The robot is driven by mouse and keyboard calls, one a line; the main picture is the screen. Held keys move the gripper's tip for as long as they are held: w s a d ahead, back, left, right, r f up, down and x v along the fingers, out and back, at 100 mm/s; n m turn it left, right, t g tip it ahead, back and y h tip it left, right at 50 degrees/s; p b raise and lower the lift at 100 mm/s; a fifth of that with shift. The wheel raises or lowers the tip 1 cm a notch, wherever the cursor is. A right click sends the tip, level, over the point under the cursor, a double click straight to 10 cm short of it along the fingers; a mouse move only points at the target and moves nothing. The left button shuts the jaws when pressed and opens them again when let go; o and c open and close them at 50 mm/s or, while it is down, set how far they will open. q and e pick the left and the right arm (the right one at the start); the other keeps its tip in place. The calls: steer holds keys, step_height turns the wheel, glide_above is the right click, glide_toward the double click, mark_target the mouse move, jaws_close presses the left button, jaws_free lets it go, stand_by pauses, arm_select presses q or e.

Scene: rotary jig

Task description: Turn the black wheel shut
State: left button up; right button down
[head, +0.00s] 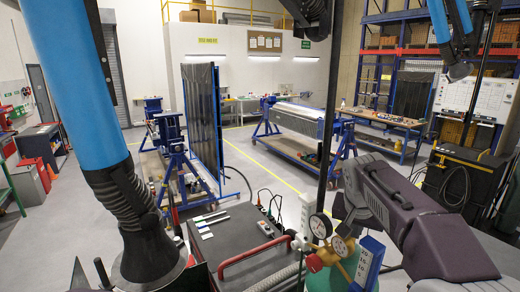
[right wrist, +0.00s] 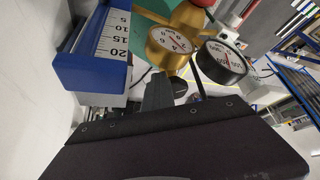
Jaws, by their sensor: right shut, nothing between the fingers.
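Two round gauges (head: 320,226) with a brass body sit on a green cylinder (head: 340,276) at the bottom of the head view. A red-orange part (head: 316,262) is beside them. In the right wrist view, a white-faced gauge (right wrist: 172,44) and a black-rimmed gauge (right wrist: 222,62) show. I cannot pick out the black wheel for certain; a small dark part (right wrist: 179,87) lies below the gauges, partly hidden. My right gripper (head: 350,205) is shut and empty, close to the gauges; its dark jaws (right wrist: 160,96) show in the wrist view.
A blue box with a scale (right wrist: 92,62) stands close beside the gauges. A dark cart top (head: 240,236) with a red handle (head: 252,252) is to their left. Blue-framed jigs (head: 180,150) stand behind, with open grey floor between.

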steer(key=shift+w+a+r, duration=0.2)
steer(key=shift+w+a, duration=0.2)
steer(key=shift+a, duration=0.3)
steer(key=shift+w+a+p, duration=0.1)
steer(key=shift+a+p, duration=0.1)
steer(key=shift+p, duration=0.2)
steer(key=shift+w+a+f+p, duration=0.1)
steer(key=shift+w+a+p, duration=0.25)
steer(key=shift+a, duration=0.1)
steer(key=shift+a+f, duration=0.1)
steer(key=shift+f, duration=0.1)
step_height(320, 180, up, 6)
stand_by(0.5)
